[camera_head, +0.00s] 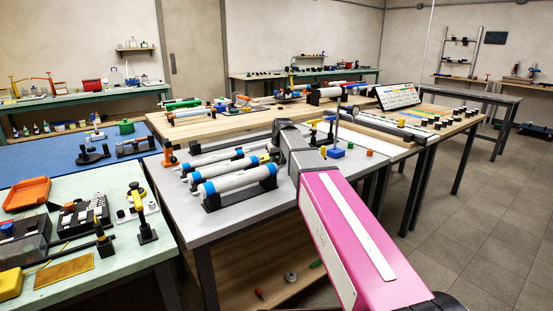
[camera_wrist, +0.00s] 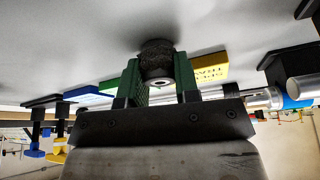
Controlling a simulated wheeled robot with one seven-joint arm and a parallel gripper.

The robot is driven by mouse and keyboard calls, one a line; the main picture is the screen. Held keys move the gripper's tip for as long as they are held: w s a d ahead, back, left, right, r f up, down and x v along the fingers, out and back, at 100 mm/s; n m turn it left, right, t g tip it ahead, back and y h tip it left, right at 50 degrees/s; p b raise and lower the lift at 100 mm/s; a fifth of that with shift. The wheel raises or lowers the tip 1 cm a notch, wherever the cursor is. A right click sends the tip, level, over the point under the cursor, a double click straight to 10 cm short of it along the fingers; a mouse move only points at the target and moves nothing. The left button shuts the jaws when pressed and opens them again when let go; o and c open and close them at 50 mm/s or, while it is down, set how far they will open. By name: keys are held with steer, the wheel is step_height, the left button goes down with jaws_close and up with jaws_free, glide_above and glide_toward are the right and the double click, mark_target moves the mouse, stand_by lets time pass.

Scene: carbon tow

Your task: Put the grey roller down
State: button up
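The grey roller (camera_wrist: 156,56) shows in the wrist view as a dark, textured cylinder with a pale ring and a metal core at its near end. It sits between the two green fingers of my gripper (camera_wrist: 158,80), which close against its sides. The light grey table top (camera_wrist: 60,40) lies beyond it; I cannot tell whether the roller touches it. In the head view my pink arm reaches over the grey table (camera_head: 225,228), and its dark wrist hides the gripper and the roller.
White-and-blue rollers (camera_head: 236,183) lie on black stands at the left of the grey table. The table's front strip is bare.

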steer(key=o, duration=0.4)
steer(key=shift+r, duration=0.1)
steer(key=v, duration=1.1)
steer(key=shift+s+d+r, duration=0.1)
steer(key=shift+s+r, duration=0.05)
steer(key=shift+r, duration=0.25)
steer(key=shift+c, duration=1.1)
steer(key=shift+d, duration=0.1)
